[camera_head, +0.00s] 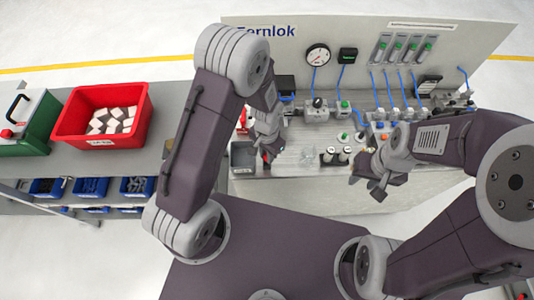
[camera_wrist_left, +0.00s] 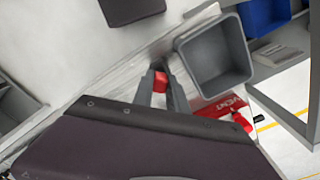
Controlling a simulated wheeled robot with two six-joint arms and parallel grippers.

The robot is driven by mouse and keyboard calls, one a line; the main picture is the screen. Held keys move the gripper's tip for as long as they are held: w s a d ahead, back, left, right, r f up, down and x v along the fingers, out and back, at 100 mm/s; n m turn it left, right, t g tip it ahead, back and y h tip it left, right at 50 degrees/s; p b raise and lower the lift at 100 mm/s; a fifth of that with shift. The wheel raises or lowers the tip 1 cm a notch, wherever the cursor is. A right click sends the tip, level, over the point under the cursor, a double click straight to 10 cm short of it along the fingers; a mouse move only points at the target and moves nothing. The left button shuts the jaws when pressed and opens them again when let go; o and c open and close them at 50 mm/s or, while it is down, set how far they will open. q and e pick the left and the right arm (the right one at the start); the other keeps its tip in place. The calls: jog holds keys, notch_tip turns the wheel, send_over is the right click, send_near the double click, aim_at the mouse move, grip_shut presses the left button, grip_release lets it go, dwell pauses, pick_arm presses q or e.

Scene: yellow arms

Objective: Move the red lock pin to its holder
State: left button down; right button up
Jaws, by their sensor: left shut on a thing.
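My left gripper (camera_head: 267,157) is over the left part of the workbench. In the left wrist view its two grey fingers (camera_wrist_left: 163,88) are shut on a small red piece, the red lock pin (camera_wrist_left: 161,81). Only a short part of the pin shows between the fingertips. A bit of red also shows at the fingertips in the head view. My right gripper (camera_head: 368,187) is over the bench's front edge, its fingers apart and nothing seen between them. I cannot make out the pin's holder for sure.
A grey open bin (camera_wrist_left: 183,46) stands right beside the left fingers. A red "VENT" label (camera_wrist_left: 219,106) and a red knob (camera_wrist_left: 241,122) are near it. Black-and-white parts (camera_head: 336,155) stand mid-bench. A red crate (camera_head: 72,126) with blocks is on the left bench.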

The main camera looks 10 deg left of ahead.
pick_arm(q)
jog(key=shift+f, duration=0.3)
jog(key=shift+r, duration=0.15)
jog(key=shift+f+b, duration=0.65)
jog(key=shift+f, duration=0.5)
dwell(0.5)
jog(key=c, duration=1.3)
grip_release()
jog(key=shift+o, duration=0.2)
notch_tip(320, 180, up, 10)
jog(key=p, duration=0.8)
jog(key=shift+f, duration=0.45)
